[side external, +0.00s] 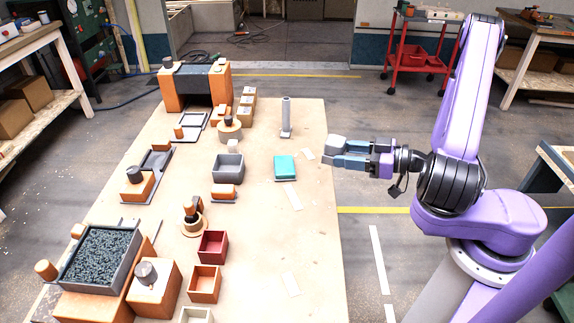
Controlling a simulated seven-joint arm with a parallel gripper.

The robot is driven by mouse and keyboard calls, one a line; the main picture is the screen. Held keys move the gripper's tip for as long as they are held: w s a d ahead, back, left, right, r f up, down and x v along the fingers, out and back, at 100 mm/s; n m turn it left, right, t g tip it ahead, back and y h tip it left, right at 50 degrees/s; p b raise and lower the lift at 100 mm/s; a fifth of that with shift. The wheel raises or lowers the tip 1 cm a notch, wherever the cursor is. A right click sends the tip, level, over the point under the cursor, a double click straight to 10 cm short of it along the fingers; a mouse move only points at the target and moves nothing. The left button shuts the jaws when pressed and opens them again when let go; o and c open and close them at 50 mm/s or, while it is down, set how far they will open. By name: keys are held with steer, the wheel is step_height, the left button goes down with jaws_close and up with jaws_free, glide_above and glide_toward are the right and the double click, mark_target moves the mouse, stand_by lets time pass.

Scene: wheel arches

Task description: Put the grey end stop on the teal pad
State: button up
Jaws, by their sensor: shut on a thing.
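The teal pad (286,168) lies flat on the pale table, right of the middle, with nothing on it. My gripper (345,156) is at the table's right edge, to the right of the pad and above table height. It points left and is shut on the grey end stop (335,143), a small grey block at the fingertips. The fingers partly hide the block, and it is apart from the pad.
A grey post (286,118) stands on the table behind the pad. A grey open box (228,166) and a small orange block (224,192) sit left of it. Red (212,247) and orange (205,284) boxes stand nearer. The table's right strip is mostly clear, with white paper strips.

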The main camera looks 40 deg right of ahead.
steer(key=shift+w+d, duration=0.2)
steer(key=w+f, duration=0.3)
steer(key=w, duration=0.1)
steer(key=w+f, duration=0.3)
steer(key=w, duration=0.1)
steer(key=w+f, duration=0.3)
steer(key=w, duration=0.2)
steer(key=shift+w+f, duration=0.1)
steer(key=shift+f, duration=0.15)
steer(key=shift+w+f, duration=0.2)
steer(key=shift+f, duration=1.5)
steer(key=shift+f, duration=0.1)
steer(key=o, duration=1.1)
